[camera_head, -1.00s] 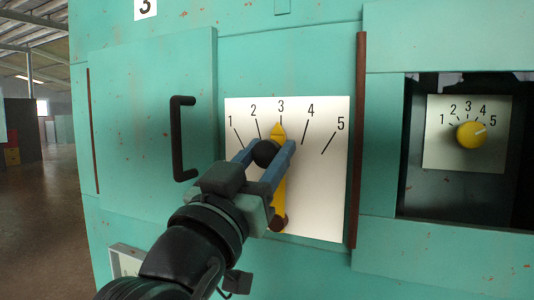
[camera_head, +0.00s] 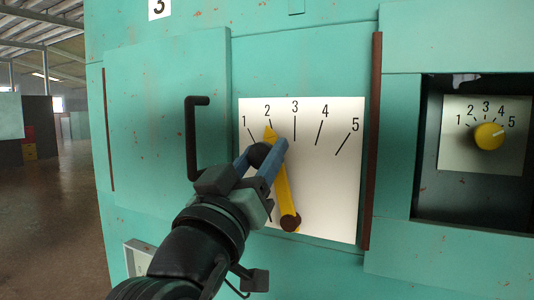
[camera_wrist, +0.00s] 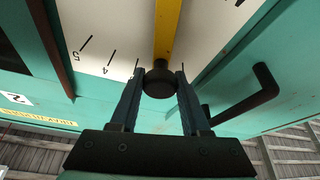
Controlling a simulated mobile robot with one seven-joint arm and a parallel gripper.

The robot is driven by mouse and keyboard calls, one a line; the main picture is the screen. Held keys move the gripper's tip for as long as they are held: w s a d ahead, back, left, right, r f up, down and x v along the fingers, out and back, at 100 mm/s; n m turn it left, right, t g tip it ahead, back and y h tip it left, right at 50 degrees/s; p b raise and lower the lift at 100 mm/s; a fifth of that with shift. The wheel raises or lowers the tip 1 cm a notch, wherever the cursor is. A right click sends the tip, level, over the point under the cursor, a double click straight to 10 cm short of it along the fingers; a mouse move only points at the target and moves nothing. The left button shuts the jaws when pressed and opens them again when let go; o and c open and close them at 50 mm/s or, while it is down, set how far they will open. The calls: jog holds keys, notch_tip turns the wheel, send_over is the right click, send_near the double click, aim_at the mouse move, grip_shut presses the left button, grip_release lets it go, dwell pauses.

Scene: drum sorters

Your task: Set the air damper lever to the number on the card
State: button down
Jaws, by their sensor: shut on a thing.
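The damper lever (camera_head: 283,185) is a yellow bar on a white dial plate (camera_head: 330,200) marked 1 to 5. It pivots at a brown hub low on the plate. Its pointed tip is at the mark for 2, left of 3. My gripper (camera_head: 265,151) is shut on the lever's black knob (camera_head: 258,155). The wrist view shows the knob (camera_wrist: 160,82) between both fingers and the yellow bar (camera_wrist: 168,30) beyond it. A white card with a 3 (camera_head: 160,8) is at the top of the green housing. A white plate with a 2 (camera_wrist: 15,98) shows in the wrist view.
A black door handle (camera_head: 194,138) stands out left of the dial, close to my gripper. A recess at the right holds a yellow rotary knob (camera_head: 489,136) with its own 1 to 5 scale. A brown strip (camera_head: 372,140) runs beside the dial. Open floor lies far left.

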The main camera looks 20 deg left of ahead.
jog(key=shift+c, duration=1.9)
grip_release()
jog(key=shift+s, duration=0.1)
jog(key=shift+s+f+b, duration=0.25)
jog(key=shift+b, duration=0.1)
jog(key=b+v, duration=0.5)
jog(key=v, duration=0.7)
jog(key=shift+s+b, duration=0.15)
jog(key=shift+b, duration=0.25)
jog(key=shift+r, duration=0.15)
